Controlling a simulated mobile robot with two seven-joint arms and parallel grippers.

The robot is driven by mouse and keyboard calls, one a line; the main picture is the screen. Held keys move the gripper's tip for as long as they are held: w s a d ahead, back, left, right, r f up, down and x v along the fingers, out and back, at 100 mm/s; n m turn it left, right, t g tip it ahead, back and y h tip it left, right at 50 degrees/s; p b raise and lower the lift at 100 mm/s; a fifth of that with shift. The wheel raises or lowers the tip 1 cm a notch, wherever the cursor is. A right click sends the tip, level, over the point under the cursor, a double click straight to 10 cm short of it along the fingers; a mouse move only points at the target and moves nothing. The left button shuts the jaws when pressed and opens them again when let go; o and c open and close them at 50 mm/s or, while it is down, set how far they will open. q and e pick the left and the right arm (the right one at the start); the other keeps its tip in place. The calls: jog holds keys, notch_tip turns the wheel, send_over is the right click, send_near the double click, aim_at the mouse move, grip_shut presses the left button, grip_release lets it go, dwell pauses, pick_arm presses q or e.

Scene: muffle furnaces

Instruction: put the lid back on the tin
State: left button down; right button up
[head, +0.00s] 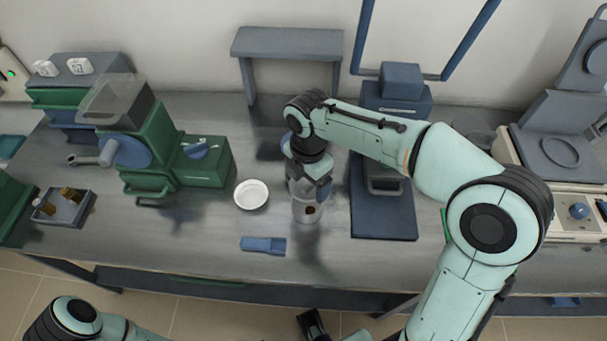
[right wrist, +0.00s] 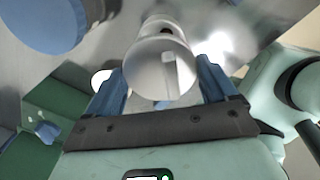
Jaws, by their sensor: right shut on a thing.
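My right gripper (head: 308,187) points down over the bench near its middle. In the right wrist view its blue fingers (right wrist: 165,92) stand on both sides of a shiny round grey piece (right wrist: 150,68), which appears to be the lid. The gripper is shut on it. The tin (head: 306,213) is a pale, see-through-looking cylinder upright under the gripper, with a dark reddish patch on its side. The fingers hide its top, so I cannot tell whether lid and tin touch.
A white dish (head: 252,194) stands left of the tin, and a blue flat piece (head: 263,245) lies near the front edge. A green machine (head: 150,150) is further left. A dark blue stand (head: 384,222) is close on the right. The bench front is mostly clear.

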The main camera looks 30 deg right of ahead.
jog(key=shift+s+f+b, duration=0.1)
jog(key=shift+f+b, duration=0.85)
jog(key=shift+f, duration=0.1)
jog(key=shift+f+b, duration=0.65)
jog(key=shift+b, duration=0.05)
jog(key=shift+f, duration=0.55)
jog(key=shift+f+b, duration=0.3)
jog(key=shift+f, duration=0.7)
jog(key=o, duration=0.8)
